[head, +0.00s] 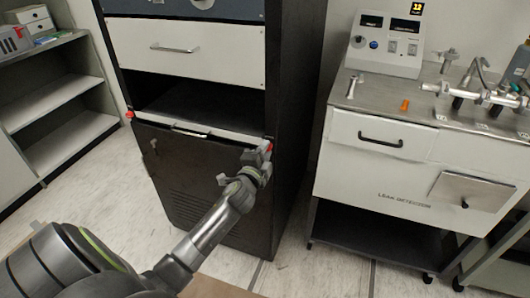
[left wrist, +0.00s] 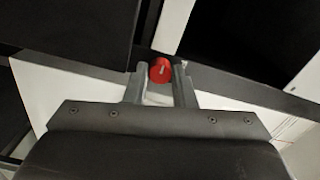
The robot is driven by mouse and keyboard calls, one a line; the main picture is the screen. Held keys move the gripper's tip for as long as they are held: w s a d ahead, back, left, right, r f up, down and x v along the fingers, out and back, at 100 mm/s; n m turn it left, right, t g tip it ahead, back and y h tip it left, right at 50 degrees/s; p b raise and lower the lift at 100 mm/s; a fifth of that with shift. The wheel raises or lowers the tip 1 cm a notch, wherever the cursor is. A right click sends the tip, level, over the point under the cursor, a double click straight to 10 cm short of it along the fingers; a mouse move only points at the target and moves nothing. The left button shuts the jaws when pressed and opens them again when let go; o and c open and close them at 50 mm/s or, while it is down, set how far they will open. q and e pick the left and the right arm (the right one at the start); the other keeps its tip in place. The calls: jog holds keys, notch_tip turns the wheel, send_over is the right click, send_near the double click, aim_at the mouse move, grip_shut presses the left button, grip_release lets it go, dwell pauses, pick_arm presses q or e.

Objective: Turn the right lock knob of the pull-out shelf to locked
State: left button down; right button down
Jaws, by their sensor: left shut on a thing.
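The pull-out shelf (head: 205,134) shows as a pale front edge with a handle, across the dark cabinet, below an open bay. Its right lock knob is red; in the left wrist view the knob (left wrist: 161,70) sits between my two fingertips, with a pale mark on its face. In the head view only a bit of this knob (head: 270,148) shows past the fingers. My left gripper (head: 260,153) is shut on it, and its fingers also show in the left wrist view (left wrist: 160,82). The left lock knob (head: 129,115) is red too, at the shelf's left end. My right gripper is not in view.
A white drawer (head: 185,50) is above the open bay, and a dark vented panel (head: 205,185) is below the shelf. A leak detector cart (head: 400,165) with a metal top stands to the right. Pale shelving (head: 55,90) stands at the left. Floor shows between them.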

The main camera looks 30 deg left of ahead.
pick_arm(q)
jog(key=shift+f, duration=0.1)
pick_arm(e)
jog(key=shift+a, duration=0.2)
pick_arm(q)
jog(key=c, duration=1.3)
grip_release()
jog(key=shift+o, duration=0.5)
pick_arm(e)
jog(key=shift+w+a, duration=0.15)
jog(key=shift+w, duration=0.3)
pick_arm(q)
jog(key=shift+s, duration=0.1)
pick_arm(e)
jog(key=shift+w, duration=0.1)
pick_arm(q)
jog(key=v, duration=1.7)
jog(key=shift+s, duration=0.15)
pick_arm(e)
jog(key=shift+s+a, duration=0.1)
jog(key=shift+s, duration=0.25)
pick_arm(q)
jog(key=shift+a, duration=0.1)
